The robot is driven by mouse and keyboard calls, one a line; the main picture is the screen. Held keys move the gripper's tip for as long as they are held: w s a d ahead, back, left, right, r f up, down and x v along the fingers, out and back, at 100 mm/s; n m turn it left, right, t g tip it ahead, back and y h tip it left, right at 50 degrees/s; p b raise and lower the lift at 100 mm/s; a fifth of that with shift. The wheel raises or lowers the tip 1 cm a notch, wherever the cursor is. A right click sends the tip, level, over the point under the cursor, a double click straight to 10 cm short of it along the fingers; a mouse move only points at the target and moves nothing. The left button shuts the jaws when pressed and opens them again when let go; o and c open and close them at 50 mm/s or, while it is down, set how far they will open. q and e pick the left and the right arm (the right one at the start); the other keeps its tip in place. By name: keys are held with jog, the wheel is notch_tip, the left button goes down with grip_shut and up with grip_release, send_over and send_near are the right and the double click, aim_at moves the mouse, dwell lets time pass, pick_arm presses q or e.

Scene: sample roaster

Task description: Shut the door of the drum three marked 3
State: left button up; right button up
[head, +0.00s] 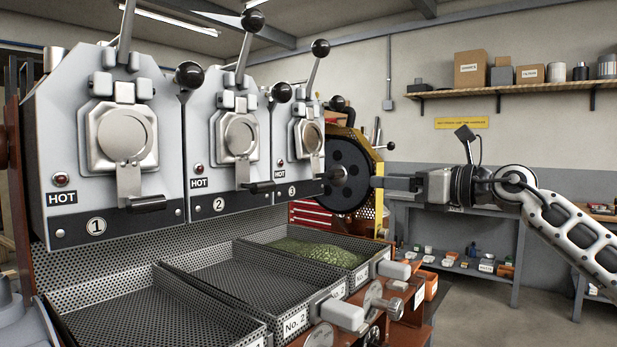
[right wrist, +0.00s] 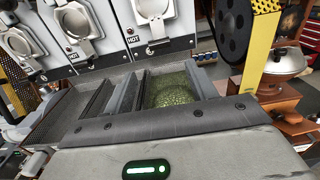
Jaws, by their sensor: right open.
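Drum three is the farthest of three grey drum fronts in the head view, with its round metal door (head: 311,137) and a label marked 3 (head: 292,190) below it. A metal flap hangs under the door. I cannot tell from here whether the door stands ajar. My right gripper (head: 378,182) is open and points left from the right side, to the right of drum three and apart from it. In the right wrist view the drum three front (right wrist: 155,10) shows at the top edge. My left gripper is not in view.
Drums 1 (head: 125,135) and 2 (head: 239,135) stand to the left, with black-knobbed levers above. Perforated trays lie below; the far one holds green beans (head: 315,252). A black wheel (head: 347,172) with a yellow guard stands behind drum three. Floor at the right is open.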

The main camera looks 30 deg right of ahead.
pick_arm(q)
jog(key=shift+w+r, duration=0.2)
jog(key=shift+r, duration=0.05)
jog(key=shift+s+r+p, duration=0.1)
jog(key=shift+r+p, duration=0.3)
jog(key=shift+p, duration=0.3)
jog(key=p, duration=0.2)
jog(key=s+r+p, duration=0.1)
jog(key=p, duration=0.1)
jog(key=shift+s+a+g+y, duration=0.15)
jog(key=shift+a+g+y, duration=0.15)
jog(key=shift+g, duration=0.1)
pick_arm(e)
send_near(322, 175)
pick_arm(q)
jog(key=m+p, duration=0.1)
jog(key=p, duration=0.2)
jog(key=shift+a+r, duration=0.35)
pick_arm(e)
jog(key=x, duration=0.9)
jog(key=shift+w+d, duration=0.2)
jog(key=shift+w, duration=0.1)
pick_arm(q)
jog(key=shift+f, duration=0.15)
pick_arm(e)
jog(key=shift+w+a, duration=0.2)
jog(key=shift+w, duration=0.25)
